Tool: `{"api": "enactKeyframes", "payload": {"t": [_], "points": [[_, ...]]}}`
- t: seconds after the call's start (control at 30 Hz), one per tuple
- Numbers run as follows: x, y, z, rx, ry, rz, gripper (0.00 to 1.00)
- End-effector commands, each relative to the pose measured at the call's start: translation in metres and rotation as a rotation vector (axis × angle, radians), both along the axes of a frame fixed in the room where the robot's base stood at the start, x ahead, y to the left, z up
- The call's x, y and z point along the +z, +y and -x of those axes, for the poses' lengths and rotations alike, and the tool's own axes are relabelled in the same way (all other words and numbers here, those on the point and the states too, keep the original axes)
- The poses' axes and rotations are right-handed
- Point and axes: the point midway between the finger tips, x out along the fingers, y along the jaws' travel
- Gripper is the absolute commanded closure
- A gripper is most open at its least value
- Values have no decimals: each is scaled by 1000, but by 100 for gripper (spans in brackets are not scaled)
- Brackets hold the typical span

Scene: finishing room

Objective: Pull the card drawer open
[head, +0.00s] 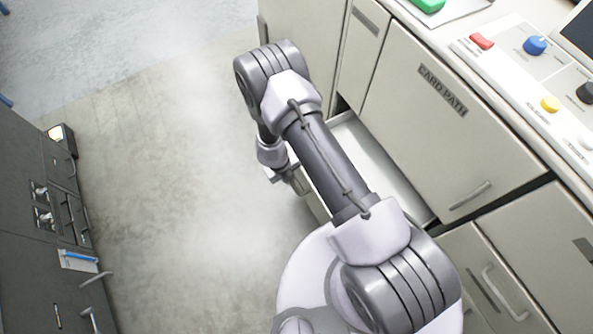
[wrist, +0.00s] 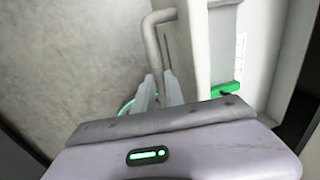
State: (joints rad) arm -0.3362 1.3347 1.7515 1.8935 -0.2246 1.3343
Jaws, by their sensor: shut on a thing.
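The card drawer (head: 372,158) stands out from the cabinet below the panel marked CARD PATH (head: 441,90), its pale inside partly hidden by my arm. In the wrist view the drawer's front (wrist: 197,45) runs upright, with its grey bar handle (wrist: 151,33) on the outer side. My gripper (wrist: 160,85) is shut on the handle; the exact contact is partly hidden. In the head view my gripper (head: 298,181) is at the drawer's outer side, half behind my arm. A green thing (wrist: 226,90) shows inside the drawer.
The floor (head: 170,190) left of the drawer is clear. A dark cabinet (head: 35,220) stands along the left edge. A control panel (head: 535,80) with coloured knobs is on the counter at upper right. Another handled front (head: 497,285) is at lower right.

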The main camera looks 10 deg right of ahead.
Motion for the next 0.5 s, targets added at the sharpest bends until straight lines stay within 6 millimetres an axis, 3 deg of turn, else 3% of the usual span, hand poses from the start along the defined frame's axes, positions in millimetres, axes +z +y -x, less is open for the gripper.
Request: {"api": "enactKeyframes", "payload": {"t": [0.5], "points": [[0,5,2,-1,0,0,100]]}}
